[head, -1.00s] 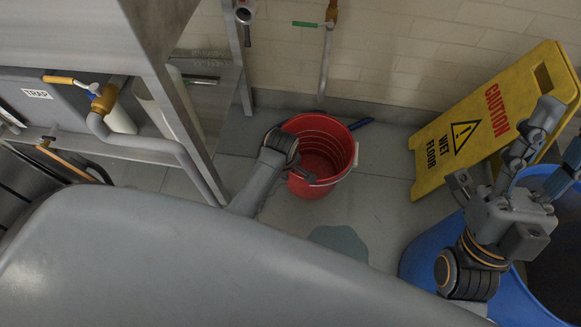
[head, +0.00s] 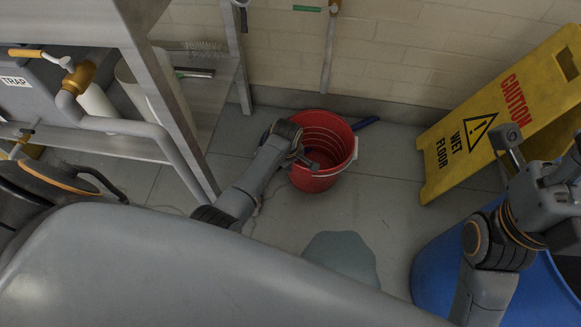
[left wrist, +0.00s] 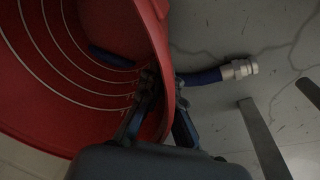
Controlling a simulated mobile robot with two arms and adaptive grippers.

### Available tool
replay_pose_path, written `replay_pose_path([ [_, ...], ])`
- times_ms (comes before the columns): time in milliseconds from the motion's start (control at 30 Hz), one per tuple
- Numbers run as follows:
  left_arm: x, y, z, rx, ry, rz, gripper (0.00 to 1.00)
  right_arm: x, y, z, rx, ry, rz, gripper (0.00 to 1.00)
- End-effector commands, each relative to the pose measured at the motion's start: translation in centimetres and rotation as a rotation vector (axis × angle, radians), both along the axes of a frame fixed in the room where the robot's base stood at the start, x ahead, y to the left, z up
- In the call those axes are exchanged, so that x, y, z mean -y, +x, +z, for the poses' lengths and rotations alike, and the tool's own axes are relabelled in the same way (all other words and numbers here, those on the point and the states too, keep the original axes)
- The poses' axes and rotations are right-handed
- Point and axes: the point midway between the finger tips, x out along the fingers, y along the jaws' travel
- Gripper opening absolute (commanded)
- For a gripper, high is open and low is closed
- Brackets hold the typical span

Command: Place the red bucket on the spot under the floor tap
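The red bucket (head: 318,178) stands on the grey floor near the back wall, its white handle hanging at the right side. My left gripper (head: 308,156) is at its rim. In the left wrist view the bucket (left wrist: 70,115) fills the left side, and my left gripper (left wrist: 165,98) has one finger inside and one outside, closed on the wall. A tap with a green handle (head: 310,9) is on the pipe at the back wall. A brass tap with a yellow lever (head: 82,75) is at left. My right gripper (head: 540,150) is at the right edge, fingers apart, partly cut off.
A puddle or dark patch (head: 342,258) lies in front of the bucket. A blue hose end (left wrist: 205,77) lies beside the bucket. A yellow wet floor sign (head: 490,120) and a blue barrel (head: 435,270) stand at right. A metal frame (head: 180,120) stands at left.

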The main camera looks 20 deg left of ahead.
Motion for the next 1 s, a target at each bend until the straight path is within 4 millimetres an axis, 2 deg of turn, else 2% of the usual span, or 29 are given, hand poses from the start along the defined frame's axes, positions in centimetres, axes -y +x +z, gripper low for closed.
replay_pose_path([
  [300,0.0,0.1,0.0,0.003,-0.001,0.001,0.0,0.0,0.0,0.1,0.001,0.0,0.0,0.4],
  [433,0.0,0.0,-0.1,0.001,0.0,0.0,0.26,0.0,0.0,0.1,0.002,0.0,0.0,0.4],
  [467,0.0,0.0,-0.1,0.001,0.0,0.0,0.28,0.0,0.0,0.1,0.002,0.0,0.0,0.4],
  [767,0.0,0.0,0.0,0.001,0.0,0.0,0.28,0.0,0.0,0.2,0.002,0.0,0.0,0.4],
  [867,0.0,0.0,0.8,0.002,0.0,0.0,0.28,0.0,-0.1,0.7,0.006,0.001,0.0,0.4],
  [1000,0.1,-0.3,3.0,0.004,0.0,0.001,0.28,0.1,0.1,-0.2,-0.058,0.003,0.002,0.4],
])
